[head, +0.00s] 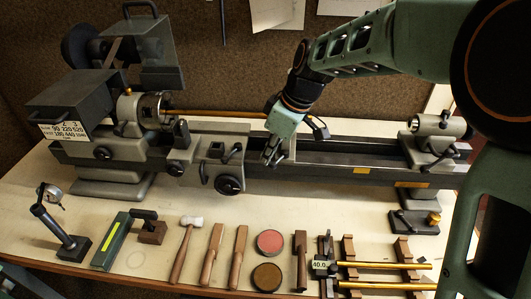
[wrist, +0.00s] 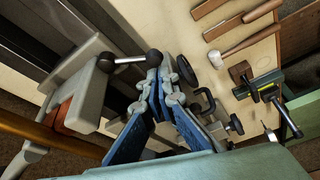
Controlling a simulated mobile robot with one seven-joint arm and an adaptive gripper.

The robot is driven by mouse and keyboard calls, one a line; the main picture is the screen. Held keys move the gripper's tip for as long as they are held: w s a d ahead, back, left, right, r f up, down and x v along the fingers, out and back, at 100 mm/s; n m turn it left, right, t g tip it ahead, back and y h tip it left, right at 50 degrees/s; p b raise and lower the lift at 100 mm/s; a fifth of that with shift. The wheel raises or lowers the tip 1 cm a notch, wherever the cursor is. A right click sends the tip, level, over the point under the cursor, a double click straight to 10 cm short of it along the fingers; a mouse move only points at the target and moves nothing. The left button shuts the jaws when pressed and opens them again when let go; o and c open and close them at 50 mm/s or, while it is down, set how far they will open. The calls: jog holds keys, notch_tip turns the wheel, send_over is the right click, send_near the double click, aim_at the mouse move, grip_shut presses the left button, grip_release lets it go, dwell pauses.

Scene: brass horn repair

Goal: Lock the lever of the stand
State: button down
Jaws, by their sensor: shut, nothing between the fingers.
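The grey stand (wrist: 88,88) sits on the lathe bed, with a brass rod (wrist: 45,134) passing by its reddish-brown pad. In the head view the stand (head: 289,146) is partly hidden behind my gripper (head: 270,158). Its lever (wrist: 130,60) is a short silver bar with a black ball at each end, lying roughly across the wrist view. My gripper (wrist: 157,78) is shut and empty, its blue-padded fingers together. The fingertips are right by the lever's right-hand ball; whether they touch it, I cannot tell.
The lathe carriage (head: 215,158) with its handwheel stands left of my gripper, and the tailstock (head: 437,140) is at the right. Bare bed (head: 355,152) lies between stand and tailstock. A mallet (head: 188,240) and several tools lie along the table front.

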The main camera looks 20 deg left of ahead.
jog(key=shift+s+d+n, duration=0.1)
jog(key=shift+d+n, duration=0.2)
jog(key=shift+n, duration=0.4)
jog(key=shift+s+d+n+g, duration=0.15)
jog(key=shift+d+n+g, duration=0.2)
jog(key=shift+n+g, duration=0.2)
jog(key=d+n, duration=0.1)
jog(key=n, duration=0.1)
jog(key=shift+d+n+g, duration=0.2)
jog(key=shift+n+g, duration=0.15)
jog(key=d+n, duration=0.1)
jog(key=n, duration=0.1)
jog(key=n+g+h+p, duration=0.1)
jog(key=d+n, duration=0.1)
jog(key=n, duration=0.1)
jog(key=shift+d+n+g, duration=0.3)
jog(key=shift+d, duration=0.05)
jog(key=shift+w+a, duration=0.1)
jog(key=shift+w, duration=0.1)
jog(key=shift+w+a+p, duration=0.35)
jog(key=shift+a+p, duration=0.25)
